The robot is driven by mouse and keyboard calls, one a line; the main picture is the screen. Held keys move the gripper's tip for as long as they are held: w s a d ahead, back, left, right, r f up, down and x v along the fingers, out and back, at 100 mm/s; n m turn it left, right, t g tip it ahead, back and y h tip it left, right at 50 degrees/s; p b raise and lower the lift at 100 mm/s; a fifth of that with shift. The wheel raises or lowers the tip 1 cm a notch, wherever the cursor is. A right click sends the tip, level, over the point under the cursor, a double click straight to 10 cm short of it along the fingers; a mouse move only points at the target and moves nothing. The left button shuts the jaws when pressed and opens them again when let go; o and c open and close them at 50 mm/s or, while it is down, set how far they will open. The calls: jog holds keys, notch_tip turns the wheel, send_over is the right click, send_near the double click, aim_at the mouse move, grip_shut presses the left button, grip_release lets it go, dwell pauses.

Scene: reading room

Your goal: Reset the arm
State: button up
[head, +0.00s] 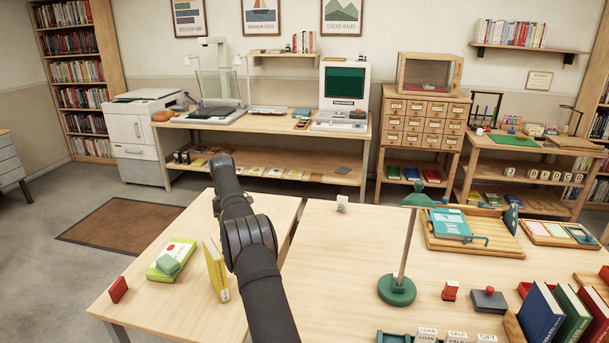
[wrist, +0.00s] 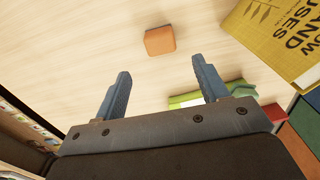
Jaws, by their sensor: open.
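My gripper (wrist: 160,87) shows in the wrist view with its two blue-grey fingers wide apart and nothing between them. Pale wood surface lies beyond the fingertips. In the head view my dark arm reaches forward over the left table (head: 150,292); the gripper's fingers cannot be made out there.
In the wrist view, an orange block (wrist: 160,41) lies ahead, a yellow book (wrist: 280,38) is at upper right and a green book (wrist: 186,101) is near the right finger. In the head view, a yellow book (head: 216,270) stands beside my arm; a green lamp (head: 397,289) stands right.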

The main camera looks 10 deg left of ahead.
notch_tip(320, 180, down, 11)
jog(key=shift+r, duration=1.9)
jog(key=shift+f, duration=0.1)
notch_tip(320, 180, up, 8)
notch_tip(320, 180, down, 11)
jog(key=shift+f, duration=0.2)
notch_tip(320, 180, up, 4)
jog(key=d+r, duration=0.7)
jog(key=d, duration=0.4)
notch_tip(320, 180, up, 11)
jog(key=s+a+m, duration=0.1)
jog(key=s+a, duration=1.6)
jog(key=s, duration=0.1)
jog(key=shift+s+a+r, duration=0.15)
jog(key=shift+s+a, duration=0.05)
jog(key=shift+s, duration=0.2)
